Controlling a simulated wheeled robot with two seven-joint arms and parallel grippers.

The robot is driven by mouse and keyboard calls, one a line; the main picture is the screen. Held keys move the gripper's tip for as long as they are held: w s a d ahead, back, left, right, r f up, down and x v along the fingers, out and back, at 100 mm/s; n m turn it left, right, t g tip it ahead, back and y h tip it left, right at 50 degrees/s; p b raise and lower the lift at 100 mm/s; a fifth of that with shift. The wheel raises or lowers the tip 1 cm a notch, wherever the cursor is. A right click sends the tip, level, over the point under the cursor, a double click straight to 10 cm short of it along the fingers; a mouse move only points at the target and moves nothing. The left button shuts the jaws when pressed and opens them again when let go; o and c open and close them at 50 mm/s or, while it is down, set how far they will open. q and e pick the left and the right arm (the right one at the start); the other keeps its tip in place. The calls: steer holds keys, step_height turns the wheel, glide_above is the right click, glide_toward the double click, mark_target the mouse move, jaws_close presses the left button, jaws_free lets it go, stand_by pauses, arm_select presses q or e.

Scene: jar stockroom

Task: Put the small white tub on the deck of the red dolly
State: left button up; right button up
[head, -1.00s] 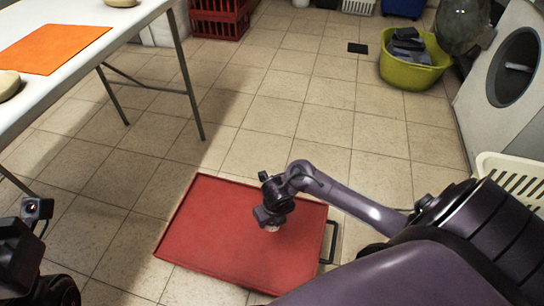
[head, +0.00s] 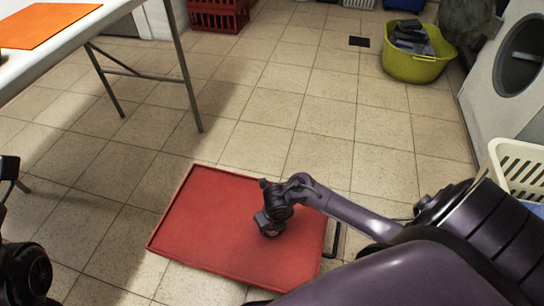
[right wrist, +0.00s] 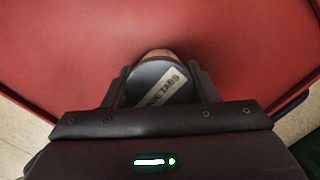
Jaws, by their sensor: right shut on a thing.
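The red dolly (head: 205,225) is on the tiled floor, its flat deck facing up. My right gripper (head: 271,232) is low over the right part of the deck. In the right wrist view my right gripper (right wrist: 158,92) is shut on the small tub (right wrist: 150,78), with a finger on each side. The tub's round top looks grey in shadow and has a pale label ending in "TABS". The red deck (right wrist: 70,50) fills the view around it. I cannot tell whether the tub's base touches the deck. My left gripper (head: 9,170) is cut off at the left edge, its jaws unclear.
A white table (head: 115,18) with an orange mat (head: 40,25) stands at upper left. A yellow-green tub of dark items (head: 412,68), a white washer (head: 510,75) and a cream basket (head: 520,165) are on the right. The dolly's left half is clear.

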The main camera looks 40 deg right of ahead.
steer(key=o, duration=1.1)
steer(key=shift+f, duration=0.1)
